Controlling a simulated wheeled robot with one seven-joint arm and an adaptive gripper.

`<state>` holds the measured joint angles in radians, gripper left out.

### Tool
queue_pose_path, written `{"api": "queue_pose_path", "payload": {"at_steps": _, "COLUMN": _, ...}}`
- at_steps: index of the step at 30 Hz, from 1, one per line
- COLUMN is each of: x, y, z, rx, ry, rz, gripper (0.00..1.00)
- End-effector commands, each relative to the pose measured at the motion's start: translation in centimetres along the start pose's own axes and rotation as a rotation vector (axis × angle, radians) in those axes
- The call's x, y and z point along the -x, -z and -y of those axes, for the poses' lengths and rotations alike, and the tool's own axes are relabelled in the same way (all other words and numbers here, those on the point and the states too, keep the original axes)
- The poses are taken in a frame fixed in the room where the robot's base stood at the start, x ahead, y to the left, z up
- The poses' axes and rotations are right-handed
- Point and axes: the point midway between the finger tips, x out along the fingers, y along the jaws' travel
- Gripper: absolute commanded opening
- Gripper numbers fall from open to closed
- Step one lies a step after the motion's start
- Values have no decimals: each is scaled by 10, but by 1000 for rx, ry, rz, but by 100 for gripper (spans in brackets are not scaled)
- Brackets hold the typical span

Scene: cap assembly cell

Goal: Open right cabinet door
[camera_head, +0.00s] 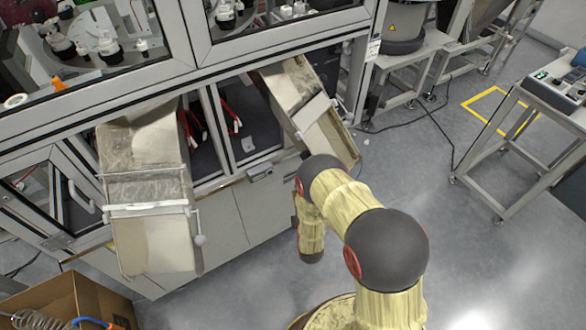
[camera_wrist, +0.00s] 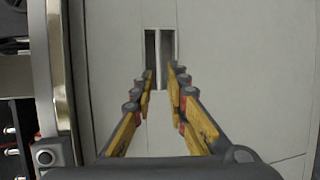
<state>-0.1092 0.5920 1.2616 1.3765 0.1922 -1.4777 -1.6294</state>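The grey cabinet doors stand under the machine in the head view, with the right cabinet door (camera_head: 266,207) partly behind my arm and the left one (camera_head: 217,232) beside it. Both look shut. In the wrist view, a pale cabinet front (camera_wrist: 232,55) fills most of the picture and has two dark, narrow recesses (camera_wrist: 151,58) side by side with a light strip between them. My gripper (camera_wrist: 161,73) points at these recesses, its yellow fingers apart and nothing seen between them. Its fingertips overlap the recesses' lower ends; I cannot tell whether they touch. The head view hides my gripper.
Two metal chutes, left (camera_head: 150,195) and right (camera_head: 306,108), jut out above the cabinet. A cardboard box (camera_head: 70,298) stands at the lower left. A table (camera_head: 535,105) stands at the right. The floor (camera_head: 480,255) right of my arm is clear.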

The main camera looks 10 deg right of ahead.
Motion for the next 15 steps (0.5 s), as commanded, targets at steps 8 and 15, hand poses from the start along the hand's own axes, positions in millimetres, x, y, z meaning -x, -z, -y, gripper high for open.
{"api": "queue_pose_path", "payload": {"at_steps": 8, "x": -26, "y": 0, "z": 2, "rx": 0, "ry": -2, "rz": 1, "gripper": 15}}
{"api": "queue_pose_path", "payload": {"at_steps": 15, "x": -62, "y": 0, "z": 3, "rx": 0, "ry": 0, "rz": 1, "gripper": 15}}
